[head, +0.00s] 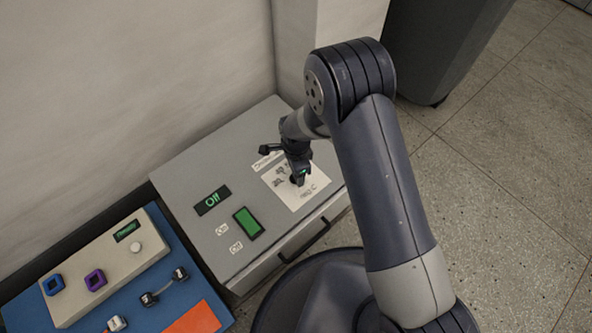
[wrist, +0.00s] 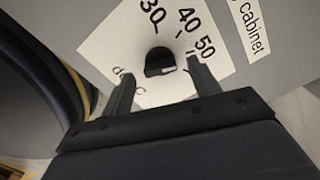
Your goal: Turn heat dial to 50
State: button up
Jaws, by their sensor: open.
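The heat dial is a black knob (wrist: 160,62) on a white scale card (wrist: 105,45), with 30, 40 and 50 printed around it. In the wrist view my gripper (wrist: 160,69) is open, with one finger on each side of the knob. The fingers look apart from the knob, and their height over the card is hard to judge. A small light mark shows at the knob's right end, but I cannot tell its exact setting. In the head view my gripper (head: 299,178) is over the card (head: 312,192) and mostly hides the dial.
A blue board (head: 165,255) with small parts lies at left. A wall stands behind, and a dark bin (head: 440,45) at upper right.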

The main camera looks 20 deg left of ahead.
notch_tip(320, 180, up, 10)
jog(key=p, duration=0.3)
jog(key=shift+f, duration=0.2)
notch_tip(320, 180, down, 11)
jog(key=b, duration=0.4)
jog(key=shift+r, duration=0.1)
dwell(0.4)
